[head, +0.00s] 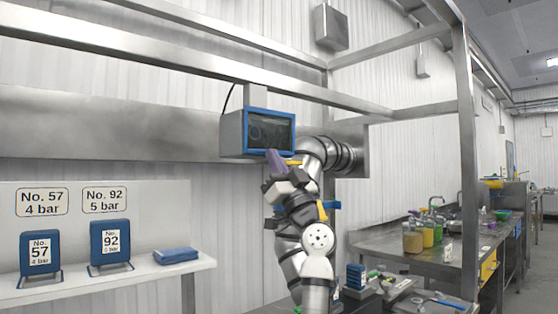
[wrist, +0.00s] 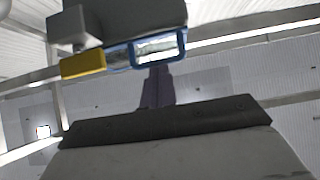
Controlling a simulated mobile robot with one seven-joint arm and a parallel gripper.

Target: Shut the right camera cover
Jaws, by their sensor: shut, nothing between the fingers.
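A grey camera housing (head: 232,134) with a blue-framed dark front (head: 258,150) hangs from the overhead steel frame in the head view. A yellow tab (head: 293,162) shows just below its lower right corner. The wrist view shows the blue frame (wrist: 133,56) around a bright pane, with the yellow tab (wrist: 83,65) to its left. My gripper (head: 272,155) is shut and empty, its purple fingers pointing up just below the housing; they also show in the wrist view (wrist: 157,74). I cannot tell whether the fingertips touch the frame, or how far the cover stands open.
Steel beams (head: 180,57) run above and beside my arm. A shelf (head: 150,268) at the left holds blue packs on stands and one lying flat. A steel counter (head: 440,260) at the right holds several jars.

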